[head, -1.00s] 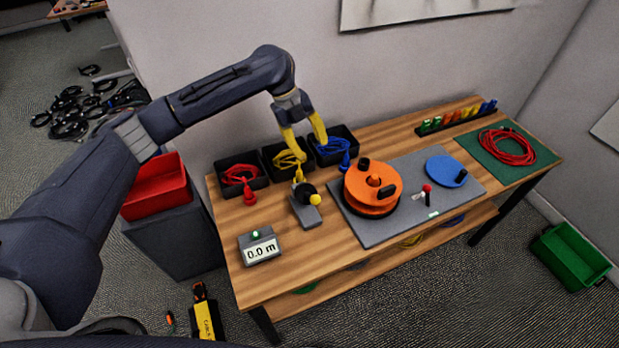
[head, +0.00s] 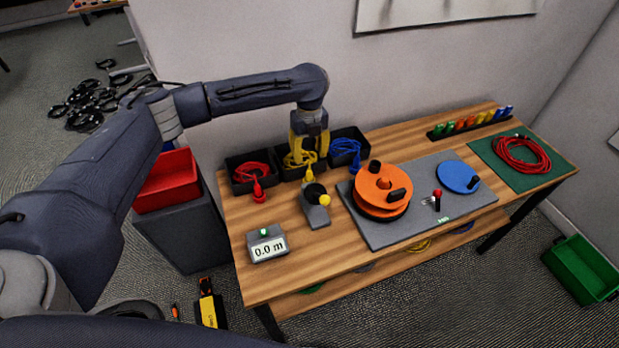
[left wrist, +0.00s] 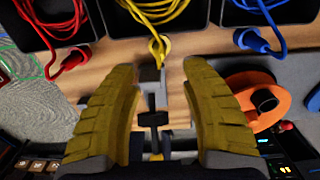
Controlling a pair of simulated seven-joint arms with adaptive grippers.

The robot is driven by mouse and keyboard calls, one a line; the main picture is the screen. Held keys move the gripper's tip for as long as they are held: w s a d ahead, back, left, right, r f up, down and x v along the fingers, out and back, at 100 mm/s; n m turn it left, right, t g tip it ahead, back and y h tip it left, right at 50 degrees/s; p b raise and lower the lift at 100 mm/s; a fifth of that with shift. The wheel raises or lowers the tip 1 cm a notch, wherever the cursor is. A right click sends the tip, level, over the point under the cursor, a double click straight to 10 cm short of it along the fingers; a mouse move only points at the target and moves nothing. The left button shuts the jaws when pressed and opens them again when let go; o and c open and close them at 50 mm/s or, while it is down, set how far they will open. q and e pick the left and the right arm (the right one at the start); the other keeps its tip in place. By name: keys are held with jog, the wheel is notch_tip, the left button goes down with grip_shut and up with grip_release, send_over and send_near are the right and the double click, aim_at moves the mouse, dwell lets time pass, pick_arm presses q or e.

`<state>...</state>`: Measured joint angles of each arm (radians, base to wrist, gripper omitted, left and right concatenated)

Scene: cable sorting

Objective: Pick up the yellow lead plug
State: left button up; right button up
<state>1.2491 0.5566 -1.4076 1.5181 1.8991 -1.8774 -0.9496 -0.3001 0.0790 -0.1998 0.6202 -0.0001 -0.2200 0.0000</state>
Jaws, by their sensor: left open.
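The yellow lead spills from the middle black bin. In the head view the plug (head: 309,174) shows small beneath the fingers. My left gripper (head: 309,153) is open and points down over the middle bin's front. In the left wrist view its two yellow fingers (left wrist: 161,80) stand wide apart with nothing held, and the plug lies beyond their tips, roughly centred between them. My right gripper is not in view.
The red lead plug (head: 258,190) and blue lead plug (left wrist: 250,40) flank the yellow one. The grey device (head: 314,212) with a yellow knob stands close in front. An orange reel (head: 381,186) is to the right; a length display (head: 267,246) is front left.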

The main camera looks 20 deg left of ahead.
aim_at(309, 170)
pick_arm(q)
jog(key=shift+s+f, duration=0.15)
jog(key=shift+f, duration=4.6)
jog(key=shift+c, duration=0.3)
grip_shut()
